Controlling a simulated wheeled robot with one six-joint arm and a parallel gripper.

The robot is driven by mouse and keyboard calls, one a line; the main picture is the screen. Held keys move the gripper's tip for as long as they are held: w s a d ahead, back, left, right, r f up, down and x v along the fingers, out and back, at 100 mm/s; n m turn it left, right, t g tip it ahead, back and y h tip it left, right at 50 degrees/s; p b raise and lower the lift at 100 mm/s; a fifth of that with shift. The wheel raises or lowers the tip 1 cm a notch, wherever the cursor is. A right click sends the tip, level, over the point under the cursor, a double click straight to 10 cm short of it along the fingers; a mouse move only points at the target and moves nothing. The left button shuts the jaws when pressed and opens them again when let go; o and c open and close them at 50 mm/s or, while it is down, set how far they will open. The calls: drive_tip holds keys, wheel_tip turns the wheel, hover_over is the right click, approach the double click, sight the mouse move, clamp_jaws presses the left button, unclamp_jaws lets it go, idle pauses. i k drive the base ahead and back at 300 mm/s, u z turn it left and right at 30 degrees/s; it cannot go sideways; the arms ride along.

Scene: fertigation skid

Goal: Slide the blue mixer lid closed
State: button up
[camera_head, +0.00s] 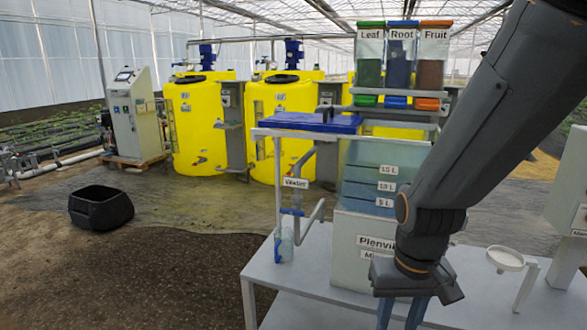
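The blue mixer lid (310,122) is a flat panel on the rails at the top of the mixer. It sits at the left end, mostly beyond the tank's left side. The clear mixer tank (362,222), with level labels, stands below and to the right, its top right part not covered by the lid. My gripper (402,318) hangs low in front of the tank, pointing down, well below and to the right of the lid. Its two blue fingers show apart with nothing visible between them. The fingertips are cut off by the bottom edge.
Leaf, Root and Fruit hoppers (403,60) stand above and behind the tank. A pipe with a blue valve handle (292,212) is at the tank's left. A white round dish (505,259) stands right on the table (300,292). A black tub (100,208) lies on the floor left.

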sight(325, 122)
drive_tip(key=u, duration=1.7)
drive_tip(key=i, duration=2.15)
drive_tip(key=z, duration=1.8)
